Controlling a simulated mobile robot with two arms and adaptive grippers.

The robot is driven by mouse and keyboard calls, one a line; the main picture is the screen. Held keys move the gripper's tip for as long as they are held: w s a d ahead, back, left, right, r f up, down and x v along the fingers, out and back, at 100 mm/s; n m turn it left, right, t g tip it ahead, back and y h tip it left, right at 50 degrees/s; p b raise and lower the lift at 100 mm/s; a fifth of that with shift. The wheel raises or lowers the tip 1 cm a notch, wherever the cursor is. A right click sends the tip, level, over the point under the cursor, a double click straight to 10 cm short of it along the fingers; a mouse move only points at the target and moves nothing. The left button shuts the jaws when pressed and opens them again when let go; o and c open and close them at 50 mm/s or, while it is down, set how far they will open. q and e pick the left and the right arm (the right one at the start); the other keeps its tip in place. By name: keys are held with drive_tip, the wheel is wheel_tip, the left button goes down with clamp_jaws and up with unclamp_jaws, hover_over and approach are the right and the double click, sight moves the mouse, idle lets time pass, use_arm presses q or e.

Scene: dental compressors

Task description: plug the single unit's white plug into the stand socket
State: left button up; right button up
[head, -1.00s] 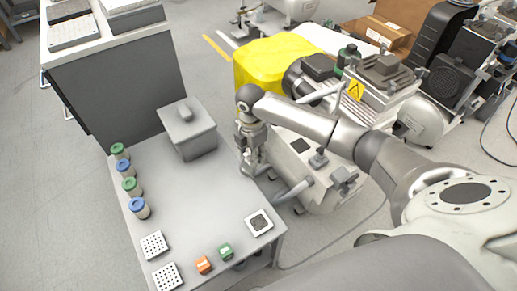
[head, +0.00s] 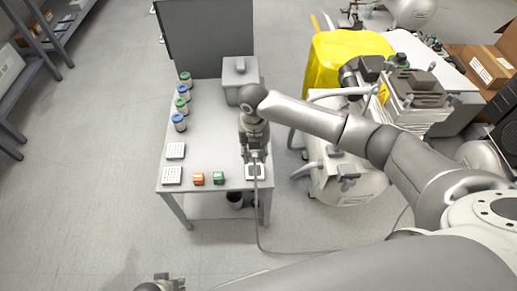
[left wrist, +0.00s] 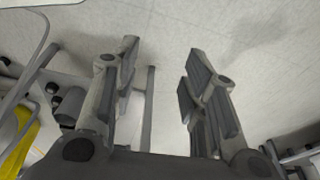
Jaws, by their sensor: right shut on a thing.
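The stand socket (head: 251,174) is a white square plate with a dark middle, near the front right corner of the grey table. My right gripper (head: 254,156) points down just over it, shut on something. A grey cable (head: 259,215) runs from the gripper over the table's front edge to the floor. The white plug cannot be made out; the gripper hides it, and I cannot tell whether it touches the socket. The single unit (head: 350,190), a pale compressor, stands right of the table. My left gripper (left wrist: 160,85) is open and empty in the left wrist view.
A yellow cover (head: 340,62) stands behind.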

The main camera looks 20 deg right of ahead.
sight(255, 170)
drive_tip(key=shift+w+f, duration=0.1)
drive_tip(key=shift+f, duration=0.2)
wheel_tip(255, 170, down, 2)
drive_tip(key=b, duration=0.3)
drive_tip(key=shift+f+b, duration=0.5)
drive_tip(key=shift+f, duration=0.05)
drive_tip(key=shift+f+b, duration=0.75)
drive_tip(key=shift+b, duration=0.1)
use_arm(q)
wheel_tip(255, 170, up, 17)
drive_tip(key=t, duration=0.1)
drive_tip(key=shift+w+a+b, duration=0.15)
drive_tip(key=shift+w+b, duration=0.1)
drive_tip(key=shift+b, duration=0.05)
use_arm(e)
drive_tip(key=shift+f, duration=1.05)
use_arm(q)
drive_tip(key=shift+r+p, duration=0.45)
drive_tip(key=shift+p, duration=0.05)
drive_tip(key=shift+f, duration=0.15)
drive_tip(key=shift+w+f, duration=0.15)
drive_tip(key=shift+f, duration=0.15)
use_arm(e)
drive_tip(key=shift+f, duration=0.1)
use_arm(q)
drive_tip(key=shift+f, duration=0.2)
